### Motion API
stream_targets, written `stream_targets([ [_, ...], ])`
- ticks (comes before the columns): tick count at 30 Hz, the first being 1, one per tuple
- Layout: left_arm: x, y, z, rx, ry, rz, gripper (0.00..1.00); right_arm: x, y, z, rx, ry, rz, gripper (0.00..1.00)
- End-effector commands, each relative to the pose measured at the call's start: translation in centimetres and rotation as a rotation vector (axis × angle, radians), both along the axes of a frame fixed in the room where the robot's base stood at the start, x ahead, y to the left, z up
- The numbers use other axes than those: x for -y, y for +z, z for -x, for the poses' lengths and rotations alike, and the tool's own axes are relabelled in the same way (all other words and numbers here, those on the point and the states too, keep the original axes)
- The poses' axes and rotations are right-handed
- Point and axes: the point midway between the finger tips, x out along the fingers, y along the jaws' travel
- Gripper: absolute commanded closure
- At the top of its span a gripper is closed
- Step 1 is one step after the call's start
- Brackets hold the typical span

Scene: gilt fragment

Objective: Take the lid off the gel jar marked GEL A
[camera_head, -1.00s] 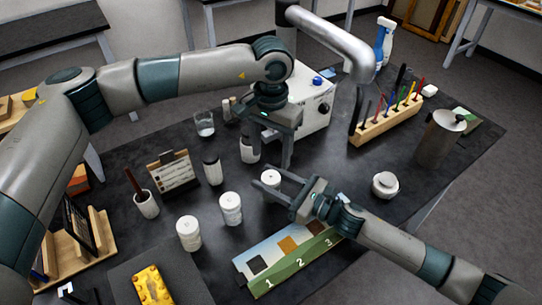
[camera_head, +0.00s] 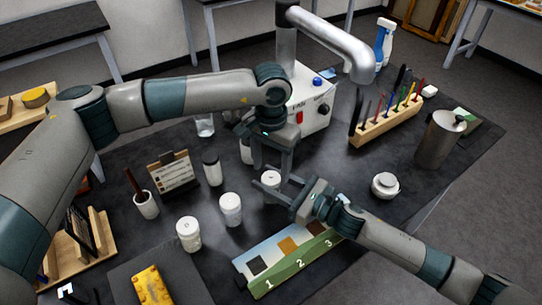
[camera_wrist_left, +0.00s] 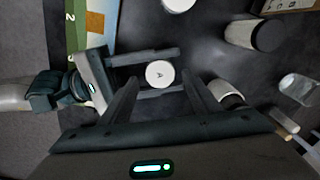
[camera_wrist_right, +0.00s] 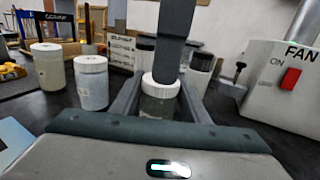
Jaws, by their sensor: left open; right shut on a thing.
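The GEL A jar (camera_head: 271,179) stands upright on the dark table. Its white lid, lettered A, shows in the left wrist view (camera_wrist_left: 160,73), on the jar. My right gripper (camera_head: 263,178) is shut around the jar's body from the side; the grip also shows in the right wrist view, with the jar's grey body (camera_wrist_right: 159,98) between the fingers. My left gripper (camera_head: 273,164) is open and points down over the jar, with its fingers on either side of the lid in the left wrist view. I cannot tell whether they touch it.
Two more white-lidded jars (camera_head: 231,209) (camera_head: 188,233) stand to the left. A dark-capped jar (camera_head: 212,170) and a card stand (camera_head: 173,171) are behind them. The white fan box (camera_head: 313,108) stands behind my grippers. A numbered green strip (camera_head: 296,264) lies in front.

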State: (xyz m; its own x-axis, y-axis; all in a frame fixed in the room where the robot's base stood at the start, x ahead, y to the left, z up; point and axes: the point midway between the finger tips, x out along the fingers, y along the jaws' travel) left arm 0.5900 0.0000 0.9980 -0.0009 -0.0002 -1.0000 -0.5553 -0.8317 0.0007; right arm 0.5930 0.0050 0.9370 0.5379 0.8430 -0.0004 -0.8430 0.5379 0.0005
Motion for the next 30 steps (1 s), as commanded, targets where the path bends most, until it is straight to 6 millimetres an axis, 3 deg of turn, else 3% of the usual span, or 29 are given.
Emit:
stream_targets([
  [7,0.0,-2.3,0.0,0.000,0.000,0.000,0.44,0.0,0.0,0.0,0.000,0.000,0.000,1.00],
  [18,0.0,-2.7,0.0,0.001,0.000,-0.001,0.44,0.0,0.0,0.0,0.000,0.000,0.000,1.00],
  [24,0.0,-2.6,0.0,0.001,0.000,-0.001,0.86,0.0,0.0,0.0,0.000,0.000,0.000,1.00],
  [30,0.0,-2.6,0.0,0.001,0.011,-0.001,0.87,0.0,0.0,0.0,0.000,0.000,0.000,1.00],
])
